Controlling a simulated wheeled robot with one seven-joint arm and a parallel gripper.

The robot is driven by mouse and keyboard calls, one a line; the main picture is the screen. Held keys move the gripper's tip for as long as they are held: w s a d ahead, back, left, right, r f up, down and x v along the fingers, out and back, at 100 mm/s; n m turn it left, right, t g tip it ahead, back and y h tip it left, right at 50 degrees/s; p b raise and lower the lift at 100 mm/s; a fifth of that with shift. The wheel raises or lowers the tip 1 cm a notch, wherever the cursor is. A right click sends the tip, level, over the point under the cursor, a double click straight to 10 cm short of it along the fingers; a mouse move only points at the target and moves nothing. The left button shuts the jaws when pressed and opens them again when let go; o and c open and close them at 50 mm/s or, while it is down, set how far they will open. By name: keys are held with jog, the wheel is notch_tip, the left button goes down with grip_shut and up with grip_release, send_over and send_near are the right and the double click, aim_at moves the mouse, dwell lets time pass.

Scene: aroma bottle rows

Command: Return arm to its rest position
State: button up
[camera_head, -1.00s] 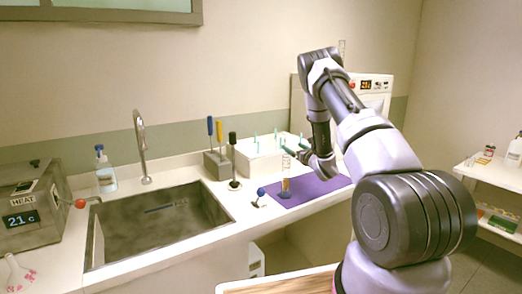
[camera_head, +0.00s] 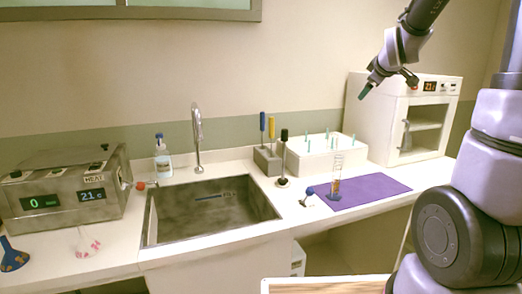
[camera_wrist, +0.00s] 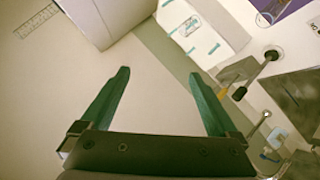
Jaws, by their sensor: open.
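My arm is lifted and folded at the right of the head view.
The white oven (camera_head: 392,118) stands at the right back of the counter. A white rack with teal pegs (camera_head: 318,158), a tool holder (camera_head: 267,160), a sink (camera_head: 210,212), a spray bottle (camera_head: 162,160) and a heater box (camera_head: 65,195) line the counter. The air around the gripper is clear.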

jog(key=s+a+m+g+y, duration=0.1)
jog(key=s+a+m, duration=0.2)
jog(key=s, duration=0.6)
jog(key=s+a+m+g+y, duration=0.1)
jog(key=s+a+m, duration=0.3)
jog(key=s, duration=0.6)
jog(key=s+a+m+g+y, duration=0.1)
jog(key=s+m, duration=0.4)
jog(key=s, duration=0.5)
jog(key=a+g, duration=0.1)
jog(key=a, duration=0.1)
jog(key=shift+s+a+r+m+g, duration=0.25)
jog(key=shift+a+m+g, duration=0.1)
jog(key=shift+m+g, duration=0.05)
